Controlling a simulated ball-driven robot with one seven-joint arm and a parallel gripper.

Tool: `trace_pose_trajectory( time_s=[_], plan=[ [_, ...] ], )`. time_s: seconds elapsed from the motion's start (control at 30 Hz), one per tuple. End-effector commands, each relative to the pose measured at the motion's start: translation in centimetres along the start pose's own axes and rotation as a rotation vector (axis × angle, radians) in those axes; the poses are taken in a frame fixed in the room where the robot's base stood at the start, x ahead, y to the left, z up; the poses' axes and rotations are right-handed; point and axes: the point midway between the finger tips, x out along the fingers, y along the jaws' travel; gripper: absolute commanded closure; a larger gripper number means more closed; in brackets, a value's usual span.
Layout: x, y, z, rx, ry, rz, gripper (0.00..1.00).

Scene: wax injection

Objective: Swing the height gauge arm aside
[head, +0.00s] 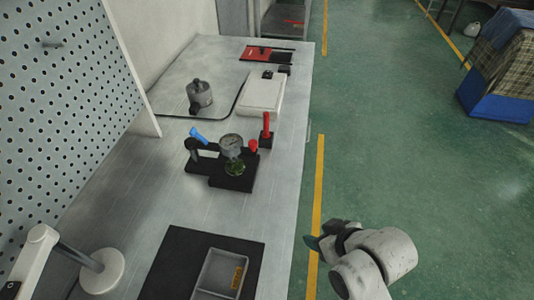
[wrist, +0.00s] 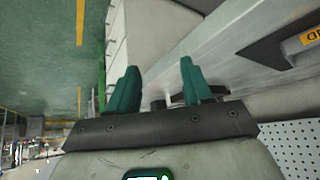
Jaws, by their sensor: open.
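The height gauge (head: 232,144) stands mid-bench in the head view, with a round dial over a black base (head: 228,182). Its dark arm seems to run from the dial to a post at left, where a blue lever (head: 199,137) sticks up. A small green round piece (head: 235,168) lies beneath the dial. My gripper (head: 312,242) is off the bench's right edge, over the floor, well apart from the gauge. In the wrist view its green fingers (wrist: 160,85) are spread with nothing between them. I cannot make out the gauge clearly in the wrist view.
A black mat (head: 175,262) with a grey tray (head: 213,270) lies at the near bench end. A white lamp base (head: 103,270) stands left of it. A red-handled piece (head: 267,130), a white box (head: 262,92) and a grey pot (head: 199,96) are behind the gauge. A pegboard (head: 70,110) borders the left.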

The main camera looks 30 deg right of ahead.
Motion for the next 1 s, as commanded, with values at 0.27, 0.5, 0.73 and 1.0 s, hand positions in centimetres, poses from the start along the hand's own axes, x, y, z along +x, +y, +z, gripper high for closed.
trace_pose_trajectory(
  time_s=[0.27, 0.5, 0.73, 1.0],
  plan=[
    [2.8, -1.6, -7.2, -0.05, 0.388, -0.042, 0.5],
    [1.4, -2.9, -14.3, -0.073, 0.81, -0.063, 0.5],
    [0.0, -3.1, -16.6, -0.072, 0.945, -0.061, 0.5],
    [1.9, -3.4, -19.7, -0.073, 0.947, -0.061, 0.5]
  ],
)
